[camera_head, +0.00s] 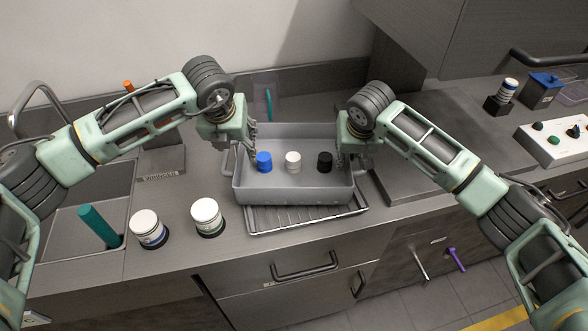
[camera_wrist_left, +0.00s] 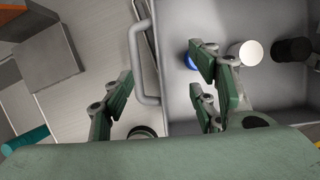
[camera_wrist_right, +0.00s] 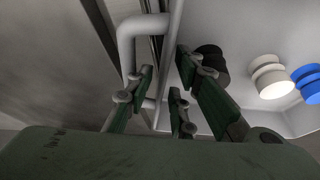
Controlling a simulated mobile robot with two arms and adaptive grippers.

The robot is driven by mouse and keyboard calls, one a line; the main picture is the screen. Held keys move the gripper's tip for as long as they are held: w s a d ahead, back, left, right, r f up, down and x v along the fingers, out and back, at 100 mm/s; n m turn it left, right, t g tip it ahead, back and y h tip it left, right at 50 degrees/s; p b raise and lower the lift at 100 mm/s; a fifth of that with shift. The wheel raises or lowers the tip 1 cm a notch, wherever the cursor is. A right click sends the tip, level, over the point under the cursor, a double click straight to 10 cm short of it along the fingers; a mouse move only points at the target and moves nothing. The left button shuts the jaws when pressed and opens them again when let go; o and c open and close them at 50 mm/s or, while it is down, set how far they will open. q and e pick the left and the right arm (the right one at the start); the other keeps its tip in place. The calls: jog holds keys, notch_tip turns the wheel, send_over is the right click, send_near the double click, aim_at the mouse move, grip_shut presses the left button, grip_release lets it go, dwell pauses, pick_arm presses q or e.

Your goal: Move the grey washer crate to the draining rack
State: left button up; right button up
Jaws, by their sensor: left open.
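The grey washer crate (camera_head: 290,193) stands upright over the wire draining rack (camera_head: 305,219), whose front and right edges show past it; it appears to rest on it. A blue, a white and a black round piece are inside. My left gripper (camera_head: 250,143) is open at the crate's left end. In the left wrist view its fingers (camera_wrist_left: 163,75) are spread on either side of the left handle (camera_wrist_left: 138,60) and crate wall. My right gripper (camera_head: 343,153) is at the right end. In the right wrist view its fingers (camera_wrist_right: 166,72) are apart near the right handle (camera_wrist_right: 126,50) and wall.
Two white-lidded jars (camera_head: 148,228) (camera_head: 206,216) stand left of the rack, near a sink with a teal stick (camera_head: 100,226). A control box (camera_head: 555,140) and a blue-lidded container (camera_head: 541,90) are at the right.

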dwell(0.3)
jog(key=shift+o, duration=0.7)
jog(key=o, duration=0.7)
jog(key=shift+d, duration=0.1)
jog(key=v, duration=1.2)
jog(key=shift+f, duration=0.1)
